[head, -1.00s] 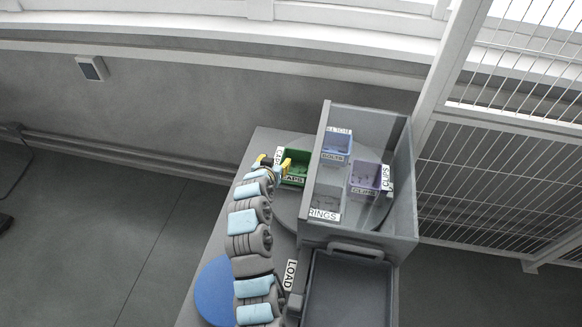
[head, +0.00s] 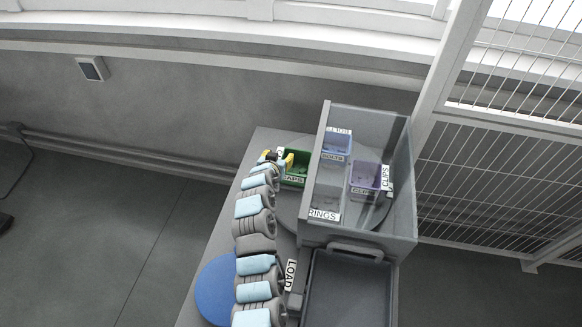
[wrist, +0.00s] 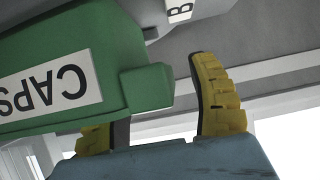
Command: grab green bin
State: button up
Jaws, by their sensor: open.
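The green bin (head: 296,171) with a CAPS label stands on the round turntable, left of the clear-walled housing. In the wrist view the green bin (wrist: 95,50) fills the upper left, its label upside down and a short green tab jutting from its end. My gripper (head: 280,159) is at the bin's left end, its yellow fingers apart. In the wrist view my gripper (wrist: 163,100) is open, with one finger right of the tab and the other partly hidden by the bin at lower left. Whether either finger touches the bin cannot be told.
A blue bin (head: 337,146) and a purple bin (head: 365,177) stand inside the grey housing (head: 408,190), with a RINGS label (head: 324,216) near its front. A blue disc (head: 214,291) and a LOAD label (head: 291,275) are nearer. Mesh fencing (head: 490,180) stands right.

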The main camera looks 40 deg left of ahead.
jog(key=shift+w+a+f, duration=0.1)
jog(key=shift+w+f, duration=0.15)
jog(key=shift+w+a+f, duration=0.1)
jog(key=shift+w, duration=0.2)
grip_shut()
